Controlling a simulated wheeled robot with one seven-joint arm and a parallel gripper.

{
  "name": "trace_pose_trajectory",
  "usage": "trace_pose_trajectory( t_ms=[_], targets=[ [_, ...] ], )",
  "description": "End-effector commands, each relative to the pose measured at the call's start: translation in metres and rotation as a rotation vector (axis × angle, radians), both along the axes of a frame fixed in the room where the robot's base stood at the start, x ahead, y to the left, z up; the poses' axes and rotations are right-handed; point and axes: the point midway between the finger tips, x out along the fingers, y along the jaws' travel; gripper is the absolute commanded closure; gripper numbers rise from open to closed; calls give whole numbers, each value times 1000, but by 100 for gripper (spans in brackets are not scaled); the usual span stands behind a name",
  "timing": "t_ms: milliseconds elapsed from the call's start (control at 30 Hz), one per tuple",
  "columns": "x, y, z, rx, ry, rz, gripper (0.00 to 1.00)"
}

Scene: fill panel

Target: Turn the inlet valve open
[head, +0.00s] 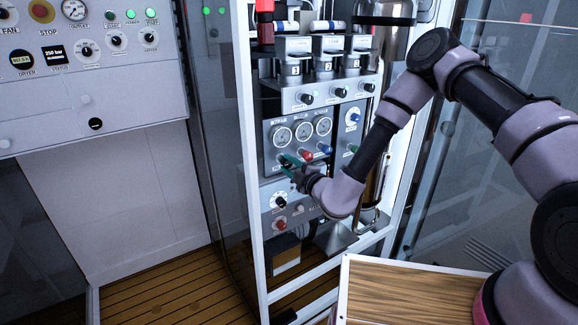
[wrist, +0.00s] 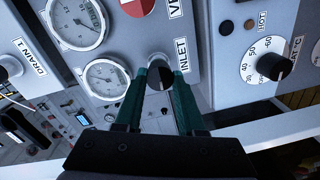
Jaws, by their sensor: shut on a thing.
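The inlet valve is a dark round knob (wrist: 156,72) on the grey panel, beside the label "INLET" in the wrist view. My gripper (wrist: 163,78) has its two green fingers on either side of this knob, shut on it. In the head view my gripper (head: 288,161) reaches the panel below the row of round gauges, and its fingers and wrist hide the inlet knob there. The knob's turned angle cannot be read clearly.
Pressure gauges (wrist: 78,22) sit close to my fingers. Red (head: 307,155) and blue (head: 325,149) knobs stand just right of my gripper. A dial knob (head: 281,202) lies below it. A white cabinet frame post (head: 246,150) stands to the left.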

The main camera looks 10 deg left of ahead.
Motion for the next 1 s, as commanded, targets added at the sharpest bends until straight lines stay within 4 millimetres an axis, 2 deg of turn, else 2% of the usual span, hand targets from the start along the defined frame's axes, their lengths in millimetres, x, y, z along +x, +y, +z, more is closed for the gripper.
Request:
trace_pose_trajectory(
  t_ms=[1000],
  targets=[
    [1, -2, -3, -680, -688, -4, 100]
  ],
)
